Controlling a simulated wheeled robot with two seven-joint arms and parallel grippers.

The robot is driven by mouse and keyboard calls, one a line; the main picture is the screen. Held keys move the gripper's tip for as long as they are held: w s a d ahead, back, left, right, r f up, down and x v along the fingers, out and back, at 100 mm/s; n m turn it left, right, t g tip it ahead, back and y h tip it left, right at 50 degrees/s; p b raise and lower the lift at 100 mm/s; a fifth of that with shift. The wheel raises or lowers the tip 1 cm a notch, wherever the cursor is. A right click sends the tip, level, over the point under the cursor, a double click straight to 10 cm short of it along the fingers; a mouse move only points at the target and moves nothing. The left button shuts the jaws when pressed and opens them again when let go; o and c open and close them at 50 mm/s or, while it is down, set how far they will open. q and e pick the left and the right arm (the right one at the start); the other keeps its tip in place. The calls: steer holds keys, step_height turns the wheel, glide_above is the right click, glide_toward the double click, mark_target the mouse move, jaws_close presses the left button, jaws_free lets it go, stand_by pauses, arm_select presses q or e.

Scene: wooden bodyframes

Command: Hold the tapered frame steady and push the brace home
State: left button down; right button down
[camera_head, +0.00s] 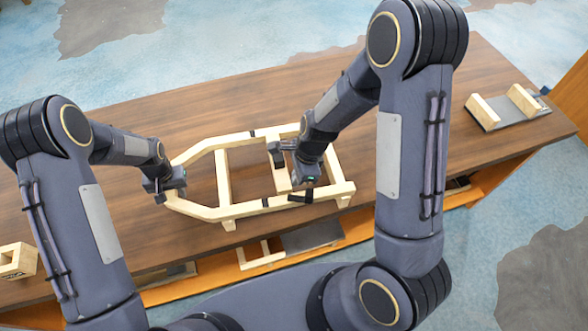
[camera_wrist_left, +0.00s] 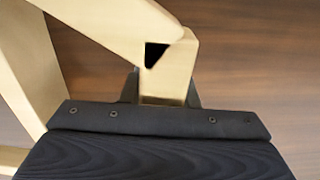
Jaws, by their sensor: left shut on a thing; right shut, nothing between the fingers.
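The tapered wooden frame (camera_head: 192,209) lies on the brown table, its narrow end to the left. My left gripper (camera_head: 164,191) is shut on that narrow end. In the left wrist view, a pale frame piece (camera_wrist_left: 167,78) with a black triangular mark runs down between its fingers. A crosspiece (camera_head: 222,178) spans the frame left of its middle. Another crosspiece (camera_head: 281,178), probably the brace, lies further right, partly hidden by my right gripper (camera_head: 278,155). That gripper is shut and empty, low over the frame; contact with the crosspiece cannot be told.
Black bands mark the frame's long rails. A grey board with pale wooden blocks (camera_head: 487,109) lies at the table's right end. A wooden block piece (camera_head: 17,261) is at the far left. Wooden parts (camera_head: 262,254) lie on a lower shelf. Table space behind the frame is clear.

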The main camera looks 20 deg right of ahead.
mark_target(284, 182)
arm_select(q)
steer(key=shift+d, duration=0.15)
arm_select(e)
steer(key=a, duration=0.3)
steer(key=shift+w+a, duration=0.1)
steer(key=shift+a, duration=0.05)
arm_select(q)
steer(key=shift+d, duration=0.15)
arm_select(e)
steer(key=shift+a, duration=0.3)
arm_select(q)
steer(key=shift+s, duration=0.1)
arm_select(e)
steer(key=shift+d, duration=0.45)
arm_select(q)
steer(key=shift+a, duration=0.25)
arm_select(e)
steer(key=d+r, duration=0.6)
steer(key=r, duration=0.3)
steer(key=shift+s+d+r, duration=0.15)
steer(key=shift+s+r, duration=0.15)
steer(key=shift+r, duration=0.05)
arm_select(q)
steer(key=c, duration=1)
jaws_free()
steer(key=shift+c, duration=0.2)
